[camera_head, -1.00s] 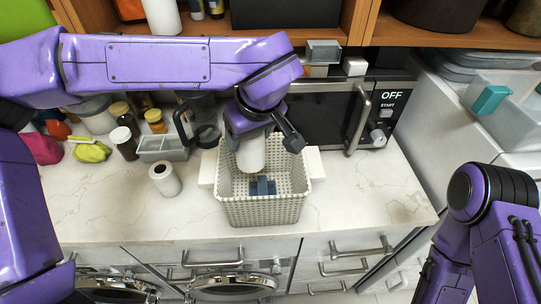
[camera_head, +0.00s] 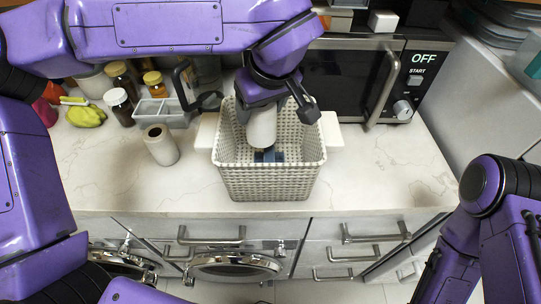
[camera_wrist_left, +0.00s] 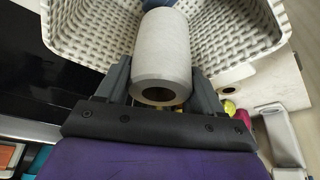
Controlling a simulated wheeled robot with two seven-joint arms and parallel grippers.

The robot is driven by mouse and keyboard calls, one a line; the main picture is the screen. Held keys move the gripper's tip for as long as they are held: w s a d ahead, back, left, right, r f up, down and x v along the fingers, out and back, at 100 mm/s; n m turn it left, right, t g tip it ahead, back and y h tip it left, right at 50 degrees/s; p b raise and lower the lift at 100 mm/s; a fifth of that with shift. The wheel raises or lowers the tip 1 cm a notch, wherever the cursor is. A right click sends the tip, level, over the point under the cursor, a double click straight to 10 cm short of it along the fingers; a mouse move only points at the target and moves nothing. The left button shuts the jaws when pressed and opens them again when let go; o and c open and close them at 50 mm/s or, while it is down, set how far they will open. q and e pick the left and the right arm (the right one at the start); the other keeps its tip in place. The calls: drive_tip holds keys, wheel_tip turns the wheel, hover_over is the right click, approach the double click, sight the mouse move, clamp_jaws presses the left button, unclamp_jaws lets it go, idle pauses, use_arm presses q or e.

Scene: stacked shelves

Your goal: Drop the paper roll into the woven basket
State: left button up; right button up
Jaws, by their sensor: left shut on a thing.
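The pale woven basket (camera_head: 268,182) stands upright on the counter and is open at the top. My left gripper (camera_head: 262,112) points down over its opening, shut on a white paper roll (camera_head: 262,130). The roll's lower end appears within the basket's opening; whether it touches the inside is unclear. In the left wrist view, the roll (camera_wrist_left: 163,55) sits between the two fingers of the gripper (camera_wrist_left: 160,75), its hollow end facing the camera, with the basket's weave (camera_wrist_left: 232,38) around it. A second paper roll (camera_head: 160,146) stands on the counter left of the basket. My right gripper is out of view.
A dark blue item (camera_head: 268,156) shows inside the basket. A microwave (camera_head: 345,80) stands behind it. A grey divided tray (camera_head: 163,112), jars (camera_head: 119,105) and a green item (camera_head: 86,116) are at the left. The counter (camera_head: 385,175) is clear on the right.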

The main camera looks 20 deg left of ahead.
use_arm(q)
drive_tip(key=shift+s+r, duration=0.3)
drive_tip(key=shift+s, duration=0.05)
drive_tip(key=o, duration=0.8)
drive_tip(key=shift+s+r, duration=0.1)
drive_tip(key=shift+s, duration=0.2)
drive_tip(key=shift+c, duration=0.2)
drive_tip(key=o, duration=0.4)
drive_tip(key=v, duration=1)
drive_tip(key=shift+w+d+r, duration=0.1)
drive_tip(key=shift+w, duration=0.2)
